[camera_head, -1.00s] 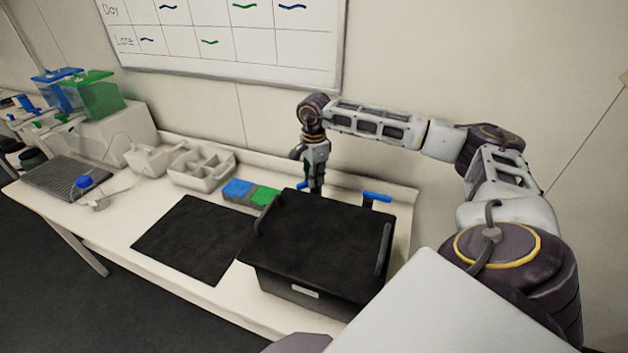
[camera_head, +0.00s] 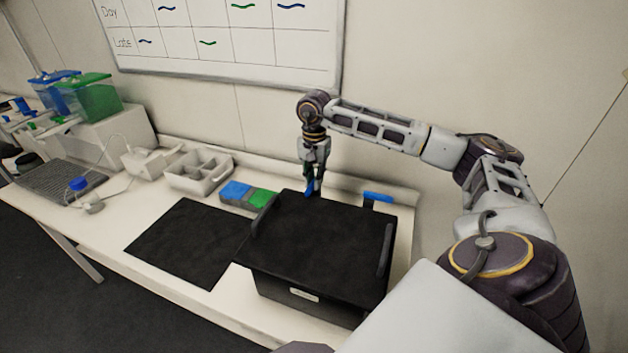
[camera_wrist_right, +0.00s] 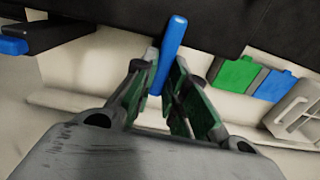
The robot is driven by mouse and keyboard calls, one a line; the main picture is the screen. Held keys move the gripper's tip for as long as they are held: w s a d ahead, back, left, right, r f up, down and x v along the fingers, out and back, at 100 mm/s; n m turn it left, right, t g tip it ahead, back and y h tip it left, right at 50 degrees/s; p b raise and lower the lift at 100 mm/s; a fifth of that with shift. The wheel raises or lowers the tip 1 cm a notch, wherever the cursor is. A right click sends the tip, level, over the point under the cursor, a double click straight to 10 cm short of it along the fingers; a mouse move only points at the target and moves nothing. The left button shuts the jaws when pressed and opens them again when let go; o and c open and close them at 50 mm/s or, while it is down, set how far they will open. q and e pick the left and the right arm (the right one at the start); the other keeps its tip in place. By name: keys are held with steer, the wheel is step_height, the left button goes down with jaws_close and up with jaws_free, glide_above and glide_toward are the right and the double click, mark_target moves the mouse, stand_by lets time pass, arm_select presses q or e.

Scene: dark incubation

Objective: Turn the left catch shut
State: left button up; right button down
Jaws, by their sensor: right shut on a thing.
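The black box (camera_head: 315,240) stands shut under its lid on the bench. The left catch (camera_wrist_right: 174,42) is a blue lever at the box's back edge; it also shows in the head view (camera_head: 310,187). My right gripper (camera_head: 313,184) comes down from above behind the box. In the right wrist view its fingers (camera_wrist_right: 165,85) are shut on the blue lever, which sticks out past the lid edge. The other blue catch (camera_head: 378,197) sits further right on the back edge, clear of the gripper. My left gripper is out of view.
A black mat (camera_head: 187,243) lies left of the box. Blue (camera_head: 235,190) and green (camera_head: 262,197) blocks sit close behind the box's left corner. The wall with a whiteboard (camera_head: 225,40) rises behind the bench.

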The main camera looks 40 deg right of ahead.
steer(key=shift+r, duration=0.1)
steer(key=c, duration=1.4)
jaws_free()
steer(key=shift+c, duration=0.2)
step_height(320, 180, up, 12)
stand_by(0.5)
